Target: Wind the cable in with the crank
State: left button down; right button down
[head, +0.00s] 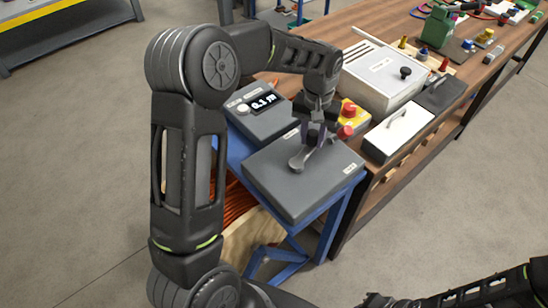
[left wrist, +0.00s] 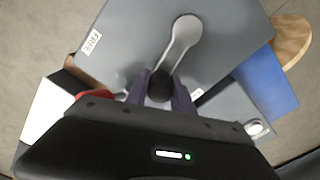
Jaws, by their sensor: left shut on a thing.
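The crank (head: 300,160) is a grey metal arm on top of a dark grey box (head: 265,180). In the left wrist view the crank arm (left wrist: 182,40) runs from a round hub down to a dark round knob (left wrist: 160,86). My left gripper (head: 317,135) is shut on the crank knob, with one finger on each side of it. The cable (head: 240,200) shows as orange coils below the box, partly hidden by my left arm. A display unit (head: 262,105) behind the box reads about 0.1 m. My right arm shows at the lower right; its gripper cannot be made out.
A blue stand (head: 325,222) carries the box. A yellow box with a red button (head: 352,115) and a white case (head: 398,132) sit close right of the crank. A wooden bench (head: 378,32) holds several other devices. Floor at left is clear.

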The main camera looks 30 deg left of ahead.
pick_arm(q)
jog(key=shift+d, duration=0.45)
jog(key=shift+s+d+f, duration=0.1)
jog(key=shift+s+d, duration=0.15)
jog(key=shift+d, duration=0.2)
jog(key=c, duration=1)
grip_release()
jog(key=shift+a, duration=0.2)
jog(key=shift+d, duration=0.1)
